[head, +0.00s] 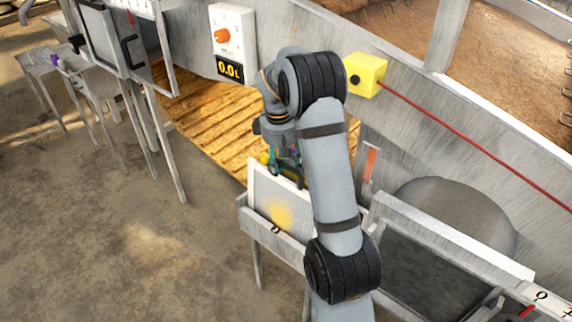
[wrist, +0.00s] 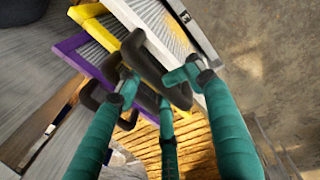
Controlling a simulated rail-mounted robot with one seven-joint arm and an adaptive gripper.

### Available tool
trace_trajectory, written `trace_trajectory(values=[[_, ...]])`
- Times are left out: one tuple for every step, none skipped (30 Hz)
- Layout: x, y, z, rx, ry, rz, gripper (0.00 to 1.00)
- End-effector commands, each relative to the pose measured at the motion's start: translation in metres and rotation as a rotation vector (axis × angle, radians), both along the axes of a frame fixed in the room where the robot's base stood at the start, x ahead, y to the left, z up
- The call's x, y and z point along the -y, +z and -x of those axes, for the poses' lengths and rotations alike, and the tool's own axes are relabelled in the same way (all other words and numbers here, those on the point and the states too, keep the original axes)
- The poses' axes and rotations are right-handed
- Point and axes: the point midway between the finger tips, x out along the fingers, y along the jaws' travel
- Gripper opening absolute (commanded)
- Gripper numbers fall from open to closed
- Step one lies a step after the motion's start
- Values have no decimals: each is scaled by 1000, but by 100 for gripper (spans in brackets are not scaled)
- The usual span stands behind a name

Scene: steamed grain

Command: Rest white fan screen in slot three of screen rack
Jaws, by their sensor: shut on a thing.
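The white fan screen (head: 262,192) stands upright at the grey screen rack (head: 247,226), its pale mesh face with a yellow patch turned toward the head camera. In the wrist view, its white frame (wrist: 165,48) is at the outer side of a row, beside a yellow-framed screen (wrist: 98,30) and a purple-framed screen (wrist: 75,52). My gripper (wrist: 150,90), with teal fingers, is shut around a dark handle at the white screen's edge. In the head view, my gripper (head: 285,160) is above the screen's top, partly hidden by my arm. Slot numbers and the screen's seating are unclear.
A grey wall panel with a dial box (head: 233,42) and a yellow box (head: 365,75) with a red rod lies behind. A dark-faced tray (head: 425,270) is to the right of the rack. Open floor (head: 120,240) lies to the left.

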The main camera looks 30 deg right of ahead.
Motion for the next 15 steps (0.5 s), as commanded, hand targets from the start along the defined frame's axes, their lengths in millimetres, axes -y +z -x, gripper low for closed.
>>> trace_trajectory(values=[[0,-4,-1,1,0,1,0],[0,-6,-1,1,-1,1,0],[1,-8,-1,1,-1,1,0],[1,-9,-1,1,-1,1,0],[1,-10,-1,1,-1,1,0],[1,-10,-1,1,-1,1,0],[1,-10,-1,1,-1,1,0],[1,-11,-1,1,-1,1,0],[1,-10,-1,1,-1,1,0],[1,-10,-1,1,-1,1,0],[1,-10,-1,1,-1,1,0],[1,-10,-1,1,-1,1,0],[1,-10,-1,1,-1,1,0],[1,-10,-1,1,-1,1,0],[1,-10,-1,1,-1,1,39]])
